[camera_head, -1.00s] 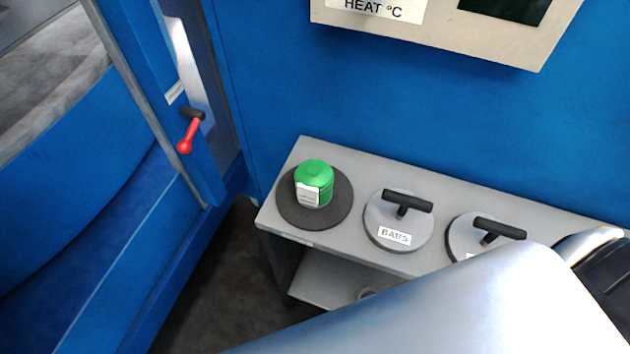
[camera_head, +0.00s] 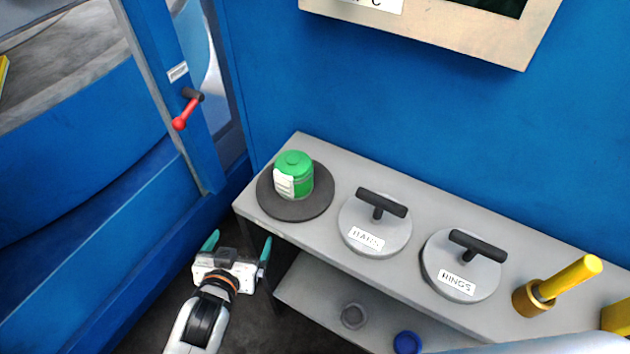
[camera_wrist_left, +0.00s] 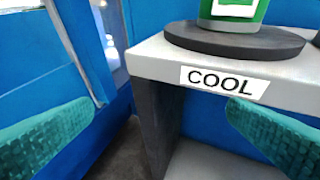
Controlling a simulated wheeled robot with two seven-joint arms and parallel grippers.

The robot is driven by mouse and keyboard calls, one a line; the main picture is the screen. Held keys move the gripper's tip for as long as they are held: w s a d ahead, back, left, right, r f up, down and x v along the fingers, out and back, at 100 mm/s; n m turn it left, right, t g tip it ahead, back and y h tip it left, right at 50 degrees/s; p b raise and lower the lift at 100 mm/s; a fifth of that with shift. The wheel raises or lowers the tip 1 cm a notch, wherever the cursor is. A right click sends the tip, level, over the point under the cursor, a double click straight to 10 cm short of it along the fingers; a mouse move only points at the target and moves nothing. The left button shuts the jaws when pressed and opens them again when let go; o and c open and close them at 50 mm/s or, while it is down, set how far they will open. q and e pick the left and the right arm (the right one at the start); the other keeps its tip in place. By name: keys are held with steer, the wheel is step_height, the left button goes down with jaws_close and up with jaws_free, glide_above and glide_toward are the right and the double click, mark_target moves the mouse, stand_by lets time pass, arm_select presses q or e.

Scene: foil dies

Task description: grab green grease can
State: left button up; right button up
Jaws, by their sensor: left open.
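The green grease can (camera_head: 296,173) with a white label stands upright on a dark round pad (camera_head: 291,207) at the left end of the grey shelf. In the left wrist view the lower part of the can (camera_wrist_left: 233,12) shows at the top edge, and its top is out of frame. My left gripper (camera_head: 238,243) is open and empty, in front of the shelf and lower left of the can, apart from it. Its green fingers show wide apart in the left wrist view. My right gripper is not in view.
On the shelf (camera_head: 335,205), right of the can, stand a BARS die (camera_head: 362,237) and a RINGS die (camera_head: 447,279) with black T-handles, then a yellow-handled tool (camera_head: 565,281). A COOL label (camera_wrist_left: 224,82) marks the shelf's front edge. A red lever (camera_head: 187,112) is at left.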

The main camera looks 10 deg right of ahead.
arm_select(q)
step_height(320, 180, up, 4)
steer(key=d, duration=0.1)
steer(key=m+t+h, duration=0.2)
steer(key=t+h, duration=0.1)
steer(key=h, duration=0.2)
glide_toward(289, 185)
steer(key=w, duration=0.2)
steer(key=x, duration=0.3)
steer(key=p+x, duration=0.1)
steer(key=x, duration=0.2)
steer(key=shift+d+p, duration=0.3)
steer(key=shift+d, duration=0.2)
steer(key=x, duration=0.2)
steer(key=p+x, duration=0.1)
steer(key=x, duration=0.2)
steer(key=shift+w+a+f, duration=0.1)
steer(key=shift+w+f, duration=0.2)
steer(key=shift+w, duration=0.2)
steer(key=shift+r, duration=0.1)
steer(key=c, duration=1.3)
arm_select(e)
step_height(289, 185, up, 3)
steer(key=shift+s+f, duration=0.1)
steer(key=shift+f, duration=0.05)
